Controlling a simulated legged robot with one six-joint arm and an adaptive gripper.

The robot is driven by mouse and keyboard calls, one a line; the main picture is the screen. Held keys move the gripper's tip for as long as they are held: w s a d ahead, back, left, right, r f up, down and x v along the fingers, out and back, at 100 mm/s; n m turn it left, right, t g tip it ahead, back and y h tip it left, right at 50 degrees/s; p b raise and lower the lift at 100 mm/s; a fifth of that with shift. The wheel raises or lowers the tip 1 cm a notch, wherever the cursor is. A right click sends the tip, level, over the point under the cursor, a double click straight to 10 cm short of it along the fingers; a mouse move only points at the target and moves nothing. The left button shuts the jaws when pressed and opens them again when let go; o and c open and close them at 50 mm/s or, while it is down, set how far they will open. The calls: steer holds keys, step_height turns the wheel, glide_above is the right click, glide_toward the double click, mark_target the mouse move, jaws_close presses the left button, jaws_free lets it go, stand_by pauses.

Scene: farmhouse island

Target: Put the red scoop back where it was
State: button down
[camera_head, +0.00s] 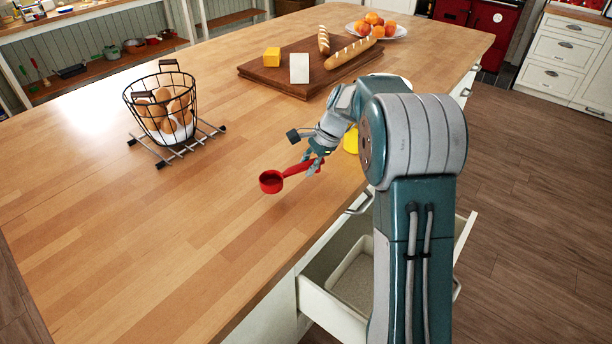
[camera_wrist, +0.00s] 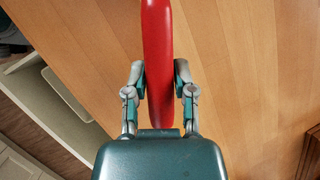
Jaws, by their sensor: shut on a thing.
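The red scoop (camera_head: 271,182) shows in the head view over the wooden island top, left of my gripper (camera_head: 314,165). My gripper is shut on its handle. In the wrist view the red handle (camera_wrist: 158,65) runs between the two fingers of my gripper (camera_wrist: 159,85), and the bowl is out of that view. The scoop seems to be held above the worktop; the exact height is hard to tell. An open drawer (camera_head: 330,300) below the island's edge holds a pale tray (camera_head: 345,262). The drawer also shows at the left of the wrist view (camera_wrist: 35,90).
A wire egg basket (camera_head: 130,98) stands on a rack at left. A cutting board (camera_head: 285,88) with bread and cheese lies at the back, near a plate of oranges (camera_head: 398,33). A yellow object (camera_head: 351,141) is partly hidden behind my arm. The front-left worktop is clear.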

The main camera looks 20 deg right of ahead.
mark_target(306, 185)
steer(key=f, duration=0.3)
steer(key=shift+a+f, duration=0.25)
steer(key=shift+f, duration=0.05)
steer(key=shift+c, duration=2.2)
jaws_free()
steer(key=shift+r, duration=0.1)
